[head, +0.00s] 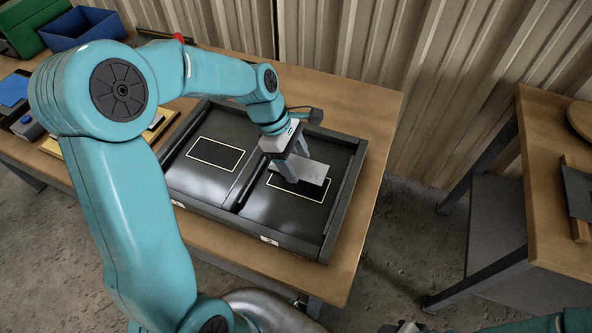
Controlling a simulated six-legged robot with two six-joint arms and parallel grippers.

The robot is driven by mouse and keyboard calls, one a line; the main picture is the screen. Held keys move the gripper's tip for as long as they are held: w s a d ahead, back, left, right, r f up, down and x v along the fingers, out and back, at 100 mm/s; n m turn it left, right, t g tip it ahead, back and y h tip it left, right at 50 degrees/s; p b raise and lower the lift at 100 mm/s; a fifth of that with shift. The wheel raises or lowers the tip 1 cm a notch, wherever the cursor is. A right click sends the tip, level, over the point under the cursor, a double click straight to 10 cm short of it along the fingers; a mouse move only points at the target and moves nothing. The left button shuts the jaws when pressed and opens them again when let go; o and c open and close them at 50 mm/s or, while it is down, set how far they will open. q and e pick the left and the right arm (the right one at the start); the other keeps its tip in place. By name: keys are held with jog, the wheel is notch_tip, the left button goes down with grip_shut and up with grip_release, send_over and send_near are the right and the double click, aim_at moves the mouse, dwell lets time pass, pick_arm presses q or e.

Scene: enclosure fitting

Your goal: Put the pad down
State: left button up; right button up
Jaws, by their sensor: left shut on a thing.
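My left gripper (297,167) is shut on a thin light-grey pad (314,172). It holds the pad over the right half of a dark shallow tray (349,184) on the wooden table. A white-outlined rectangle (305,194) on the tray floor lies under the pad, which hides part of it. I cannot tell whether the pad touches the floor or hangs just above it. A second outlined rectangle (216,153) in the left half is bare.
A blue bin (82,28) and a green box (32,25) stand at the back left. Small items lie at the left edge. A second table (557,215) stands at right across a gap. Corrugated wall runs behind. Bare tabletop lies right of the tray.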

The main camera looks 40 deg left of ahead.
aim_at(296, 170)
pick_arm(q)
notch_tip(296, 170, down, 4)
jog(key=shift+r, duration=0.15)
jog(key=shift+w+f, duration=0.1)
jog(key=shift+f, duration=0.4)
jog(key=o, duration=1.2)
jog(key=shift+f, duration=0.15)
